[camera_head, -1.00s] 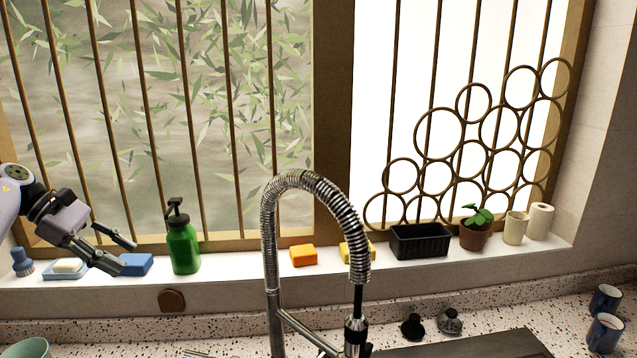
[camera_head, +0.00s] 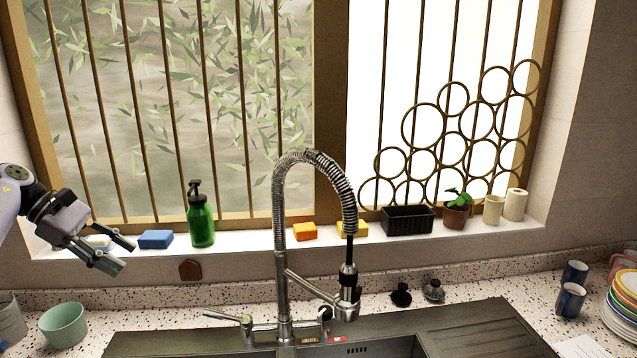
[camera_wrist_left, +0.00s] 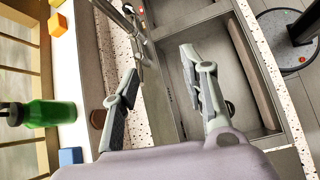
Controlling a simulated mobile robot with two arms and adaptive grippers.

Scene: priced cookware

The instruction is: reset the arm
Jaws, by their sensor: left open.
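My left gripper (camera_head: 118,254) is at the left of the head view, its two fingers spread apart with nothing between them. It is in front of the window sill, overlapping the white soap in its dish (camera_head: 97,242). In the left wrist view the open fingers (camera_wrist_left: 160,100) show with the counter and sink behind them. My right gripper is not in view.
On the sill stand a blue sponge (camera_head: 156,239), a green pump bottle (camera_head: 201,220), an orange block (camera_head: 305,231), a black basket (camera_head: 408,219) and a potted plant (camera_head: 456,215). A tall faucet (camera_head: 281,240) rises mid-view. A green bowl (camera_head: 64,325) sits at left.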

